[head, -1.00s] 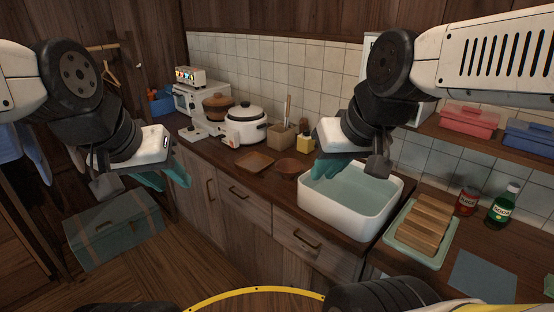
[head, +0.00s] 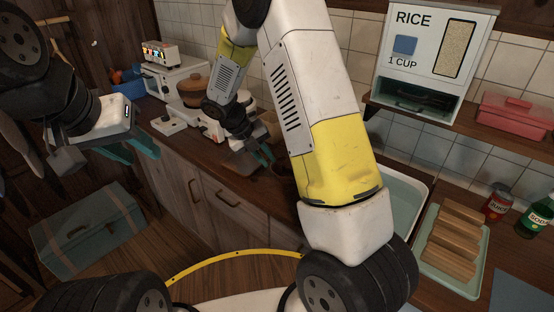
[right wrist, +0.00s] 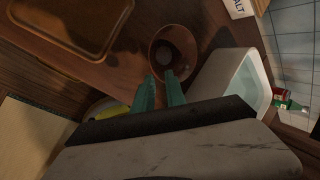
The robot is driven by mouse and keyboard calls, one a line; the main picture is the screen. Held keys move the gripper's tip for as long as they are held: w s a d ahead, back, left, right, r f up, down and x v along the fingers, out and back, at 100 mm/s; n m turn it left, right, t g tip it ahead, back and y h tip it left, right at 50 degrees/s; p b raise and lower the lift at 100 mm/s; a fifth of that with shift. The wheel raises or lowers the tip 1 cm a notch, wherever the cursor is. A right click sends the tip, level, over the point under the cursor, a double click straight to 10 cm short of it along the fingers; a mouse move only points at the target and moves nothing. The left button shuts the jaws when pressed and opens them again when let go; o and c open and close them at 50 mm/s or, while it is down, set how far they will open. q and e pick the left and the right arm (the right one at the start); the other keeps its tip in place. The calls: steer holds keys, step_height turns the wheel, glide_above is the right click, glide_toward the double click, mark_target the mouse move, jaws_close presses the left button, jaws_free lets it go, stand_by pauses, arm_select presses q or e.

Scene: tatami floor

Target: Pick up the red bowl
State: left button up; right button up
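The red bowl (right wrist: 172,42) is reddish brown and sits upright on the wooden counter in the right wrist view, just beyond my right fingertips. In the head view it is mostly hidden behind my right arm and gripper. My right gripper (right wrist: 163,84) has its two teal fingers apart with nothing between them, pointing at the bowl's near rim without visibly holding it. The right gripper also shows above the counter in the head view (head: 262,158). My left gripper (head: 138,148) is at the left, its teal fingers apart and empty, away from the counter.
A square wooden tray (right wrist: 75,22) lies beside the bowl. The white sink basin (right wrist: 262,88) with water is on the other side. A tray of wooden blocks (head: 480,262), a juice can (head: 497,202) and a soda bottle (head: 540,215) stand right. A rice dispenser (head: 430,60) is above.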

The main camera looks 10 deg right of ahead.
mark_target(273, 169)
steer(key=shift+n, duration=0.9)
steer(key=x, duration=0.9)
steer(key=shift+w+a+f, duration=0.2)
steer(key=shift+w+a, duration=0.1)
steer(key=shift+w, duration=0.05)
jaws_close()
